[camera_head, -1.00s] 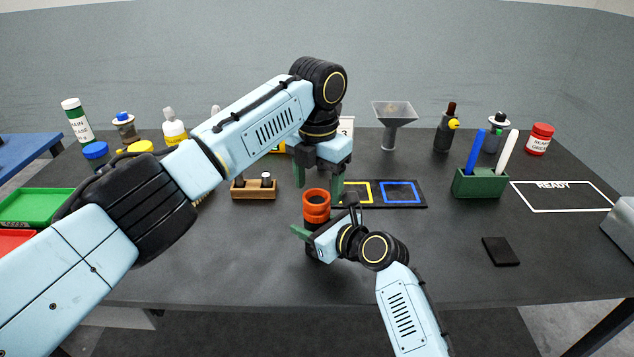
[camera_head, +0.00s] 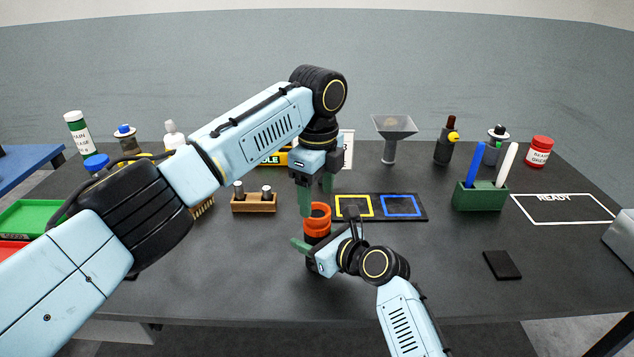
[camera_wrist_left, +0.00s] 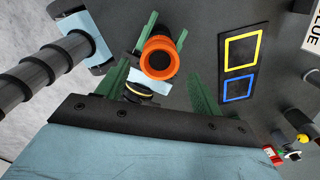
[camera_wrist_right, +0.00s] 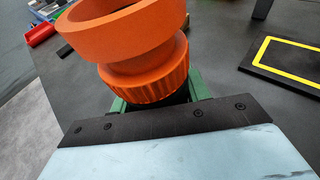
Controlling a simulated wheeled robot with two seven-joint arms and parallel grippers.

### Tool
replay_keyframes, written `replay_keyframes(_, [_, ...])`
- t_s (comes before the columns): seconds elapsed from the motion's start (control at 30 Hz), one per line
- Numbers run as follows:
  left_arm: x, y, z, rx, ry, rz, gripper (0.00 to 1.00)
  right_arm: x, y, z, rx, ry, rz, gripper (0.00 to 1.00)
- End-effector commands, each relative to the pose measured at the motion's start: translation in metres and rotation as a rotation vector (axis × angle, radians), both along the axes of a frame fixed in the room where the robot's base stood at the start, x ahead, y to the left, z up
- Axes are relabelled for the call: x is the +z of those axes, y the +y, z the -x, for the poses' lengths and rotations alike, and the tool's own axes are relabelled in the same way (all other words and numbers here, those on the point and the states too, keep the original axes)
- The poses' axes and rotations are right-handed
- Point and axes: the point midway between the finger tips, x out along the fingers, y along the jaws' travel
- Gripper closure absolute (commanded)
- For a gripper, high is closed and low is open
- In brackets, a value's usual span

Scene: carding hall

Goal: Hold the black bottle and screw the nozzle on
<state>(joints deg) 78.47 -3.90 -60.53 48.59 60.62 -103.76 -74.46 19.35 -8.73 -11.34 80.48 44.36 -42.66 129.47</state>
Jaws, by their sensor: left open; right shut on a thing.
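The orange ribbed nozzle (camera_head: 317,219) sits upright on top of the black bottle, with its open ring facing up; whether it is fully seated cannot be told. The bottle is mostly hidden behind my right gripper (camera_head: 310,252), which is shut on it below the nozzle. In the right wrist view the nozzle (camera_wrist_right: 146,72) fills the top, above the green fingers. My left gripper (camera_head: 316,201) is open, pointing down just above the nozzle. In the left wrist view the nozzle (camera_wrist_left: 160,58) shows between and beyond the open fingers, with no visible contact.
A mat with yellow and blue squares (camera_head: 380,217) lies right of the nozzle. A wooden block with two pegs (camera_head: 254,204) stands left. A green pen holder (camera_head: 481,197), funnel (camera_head: 391,140) and several bottles stand further back. A black slab (camera_head: 502,265) lies right; the front middle is clear.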

Motion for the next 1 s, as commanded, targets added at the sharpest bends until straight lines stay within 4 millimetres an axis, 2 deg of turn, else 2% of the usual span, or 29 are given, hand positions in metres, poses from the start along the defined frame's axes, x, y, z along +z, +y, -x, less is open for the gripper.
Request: replay_keyframes(1.0, [0.015,0.001,0.000,1.964,0.000,0.002,0.34,-0.001,0.000,0.000,0.000,0.001,0.001,1.00])
